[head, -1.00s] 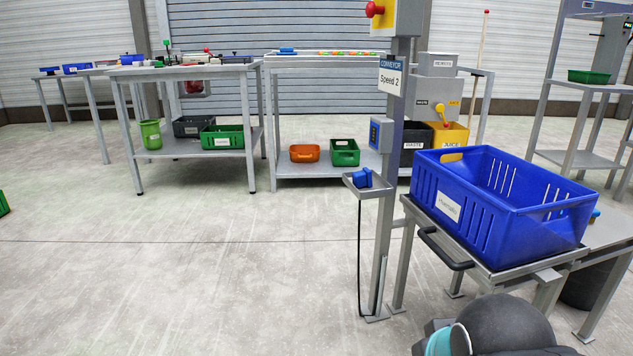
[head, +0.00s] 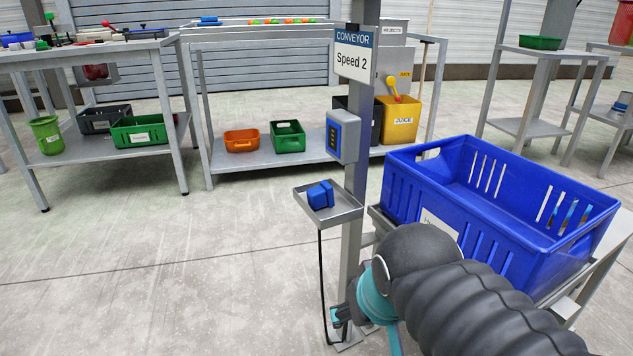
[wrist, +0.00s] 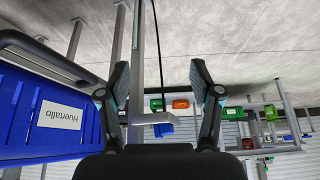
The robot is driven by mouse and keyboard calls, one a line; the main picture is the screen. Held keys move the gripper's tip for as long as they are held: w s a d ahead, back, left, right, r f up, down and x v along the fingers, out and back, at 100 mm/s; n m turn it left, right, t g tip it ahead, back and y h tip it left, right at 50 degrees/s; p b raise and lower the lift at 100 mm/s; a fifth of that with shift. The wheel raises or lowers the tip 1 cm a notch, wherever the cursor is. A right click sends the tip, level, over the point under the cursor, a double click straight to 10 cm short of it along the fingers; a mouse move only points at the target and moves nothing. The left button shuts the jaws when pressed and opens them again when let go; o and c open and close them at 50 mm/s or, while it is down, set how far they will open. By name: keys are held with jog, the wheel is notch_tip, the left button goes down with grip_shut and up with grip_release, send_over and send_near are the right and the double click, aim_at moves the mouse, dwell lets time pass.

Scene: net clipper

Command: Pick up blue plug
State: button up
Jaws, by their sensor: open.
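The blue plug (head: 320,195) rests in a small grey tray (head: 342,213) fixed to the post, with a black cable hanging below the tray. In the upside-down wrist view the plug (wrist: 163,130) shows partly behind the tray (wrist: 155,118), between my fingers. My gripper (wrist: 160,78) is open and empty, its two dark fingers spread either side of the post and cable. In the head view my arm covers most of the gripper, low and right of the plug, apart from it.
A large blue crate (head: 475,230) stands on a table close at the right. The grey post (head: 355,185) carries a blue-grey box (head: 343,136) and a "Speed 2" sign (head: 355,58) above the tray. Open floor (head: 150,280) lies to the left.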

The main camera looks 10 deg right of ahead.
jog(key=w+a+r+m+g+h+p, duration=0.25)
jog(key=w+r+m+p, duration=0.45)
jog(key=w+r, duration=0.65)
jog(key=m+g+h+p, duration=0.2)
jog(key=m+p, duration=0.4)
jog(key=m, duration=0.2)
send_near(309, 192)
jog(key=x, duration=0.5)
jog(key=shift+w+d+f, duration=0.1)
jog(key=shift+d+f, duration=0.2)
jog(key=shift+d, duration=0.05)
jog(key=shift+x, duration=2.6)
jog(key=shift+a+f, duration=0.1)
jog(key=shift+a, duration=0.1)
grip_shut()
